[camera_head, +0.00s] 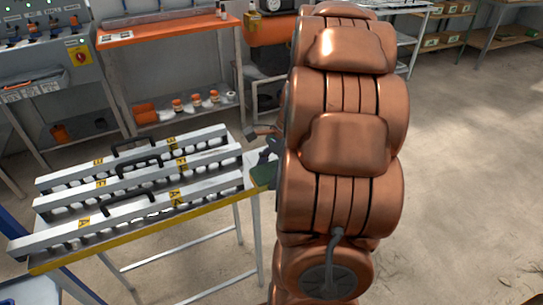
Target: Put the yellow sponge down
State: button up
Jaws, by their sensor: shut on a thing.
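My gripper (267,155) shows only in part, just left of my copper arm, at the right end of a table (140,232) with a yellow edge. It is shut on a small block with a dark green face (263,175), which I take to be the yellow sponge; its yellow part is not clearly visible. The block is at the table's right corner. I cannot tell whether it touches the table top. My arm hides the area to the right of the gripper.
Several long metal bars (130,205) with black handles and yellow labels fill most of the table. An orange-topped bench (165,33) with jars on its lower shelf stands behind. A grey control cabinet (50,90) is at the back left. Open floor (460,170) lies to the right.

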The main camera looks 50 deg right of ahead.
jog(key=w+d, duration=0.2)
jog(key=d, duration=0.1)
jog(key=w+d, duration=0.3)
jog(key=w+d+f, duration=0.1)
jog(key=w+d, duration=0.2)
jog(key=shift+w+d+f, duration=0.1)
jog(key=shift+w+d, duration=0.05)
jog(key=shift+d, duration=0.2)
jog(key=shift+f, duration=1.75)
jog(key=shift+f, duration=0.15)
jog(key=o, duration=1)
jog(key=v, duration=1.2)
